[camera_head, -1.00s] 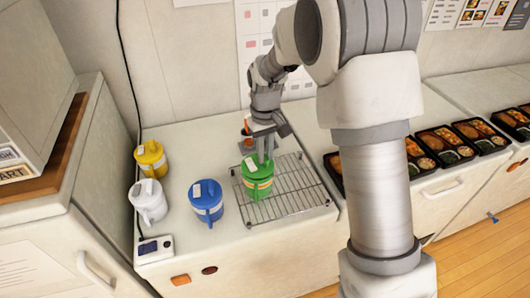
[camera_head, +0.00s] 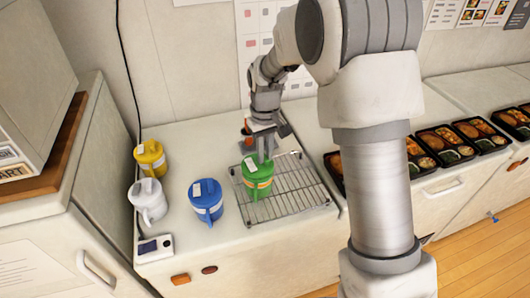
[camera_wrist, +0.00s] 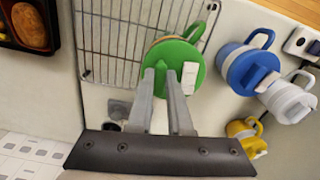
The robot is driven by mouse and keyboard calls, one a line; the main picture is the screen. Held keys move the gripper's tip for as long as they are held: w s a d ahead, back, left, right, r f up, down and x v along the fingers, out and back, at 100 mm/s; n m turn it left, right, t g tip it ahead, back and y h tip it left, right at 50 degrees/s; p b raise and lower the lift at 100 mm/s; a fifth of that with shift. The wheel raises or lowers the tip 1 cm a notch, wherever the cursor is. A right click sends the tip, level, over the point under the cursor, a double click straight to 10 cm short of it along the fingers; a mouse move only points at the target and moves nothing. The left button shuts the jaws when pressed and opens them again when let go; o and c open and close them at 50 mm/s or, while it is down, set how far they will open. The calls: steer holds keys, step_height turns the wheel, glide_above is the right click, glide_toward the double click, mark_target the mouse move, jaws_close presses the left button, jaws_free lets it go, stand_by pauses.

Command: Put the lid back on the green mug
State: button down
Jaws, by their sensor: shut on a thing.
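The green mug (camera_head: 258,186) stands upright on the left part of a wire rack. Its green lid (camera_head: 251,166) is at the mug's mouth, with a white tab on top. In the wrist view the lid (camera_wrist: 186,60) covers the mug's opening, and the mug's handle (camera_wrist: 196,31) shows beyond it. My gripper (camera_head: 262,158) comes down from above, its fingers (camera_wrist: 162,74) shut on the lid's top. The exact grip spot is partly hidden. I cannot tell whether a thin gap is left between lid and rim.
A blue mug (camera_head: 206,203) stands just left of the rack (camera_head: 285,208). A white mug (camera_head: 150,203) and a yellow mug (camera_head: 151,158) are farther left. A small device (camera_head: 154,246) lies near the front edge. Bento trays (camera_head: 480,136) line the right counter.

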steer(key=shift+c, duration=1.4)
jaws_free()
steer(key=shift+r+p, duration=2.1)
steer(key=shift+r, duration=0.85)
steer(key=shift+r+p, duration=0.35)
steer(key=shift+r, duration=0.25)
jaws_close()
